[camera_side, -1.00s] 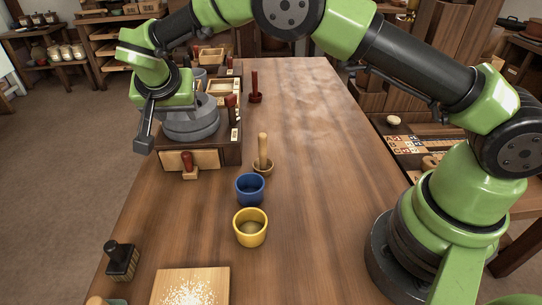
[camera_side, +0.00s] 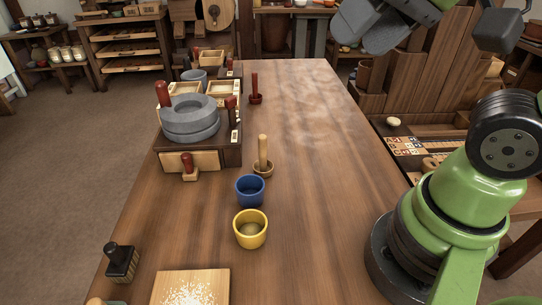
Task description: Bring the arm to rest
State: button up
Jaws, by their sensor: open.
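My gripper (camera_side: 432,24) is at the top right of the side view, raised above the right side of the table and partly cut off by the upper edge. It is open, with nothing seen between its jaws. The round grey quern stones (camera_side: 190,115) sit stacked on a wooden box (camera_side: 228,154) at the table's left, well away from my gripper. A red-brown handle (camera_side: 163,94) stands upright at the stones' left edge. Most of my upper arm is out of frame.
A blue cup (camera_side: 250,189), a yellow cup (camera_side: 250,229) and a small mortar with a pestle (camera_side: 263,155) stand mid-table. The table's right side (camera_side: 335,200) is clear.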

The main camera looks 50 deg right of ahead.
jog(key=shift+s+f+t, duration=0.15)
jog(key=shift+s+f, duration=0.15)
jog(key=shift+s, duration=0.35)
jog(key=shift+s+f+t, duration=0.15)
jog(key=shift+s+f, duration=0.15)
jog(key=shift+s, duration=0.35)
